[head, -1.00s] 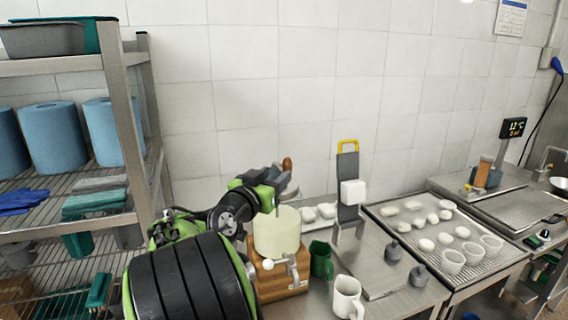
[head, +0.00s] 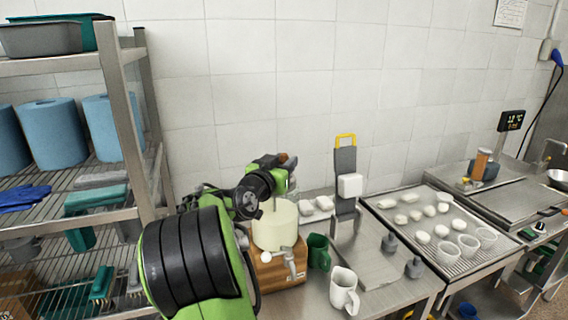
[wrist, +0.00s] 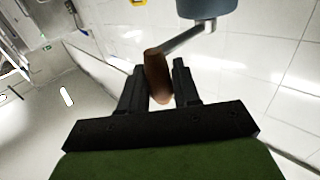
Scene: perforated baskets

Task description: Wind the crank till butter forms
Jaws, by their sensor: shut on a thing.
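The churn has a cream-coloured drum (head: 274,228) on a wooden base (head: 282,273), with a metal tap at its front. Its crank has a metal arm (wrist: 187,40) and a brown wooden handle (wrist: 158,76), both clear in the wrist view. My gripper (wrist: 159,80) is shut on the handle, one finger on each side of it. In the head view my gripper (head: 284,165) is above the drum, and my wrist hides most of the crank. I cannot see inside the drum.
A green mug (head: 318,252) and a white mug (head: 344,290) stand right of the churn. A dark stand with a yellow handle (head: 345,139) is behind. A perforated tray (head: 462,267) with white pieces and cups lies right. A metal shelf (head: 125,110) stands left.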

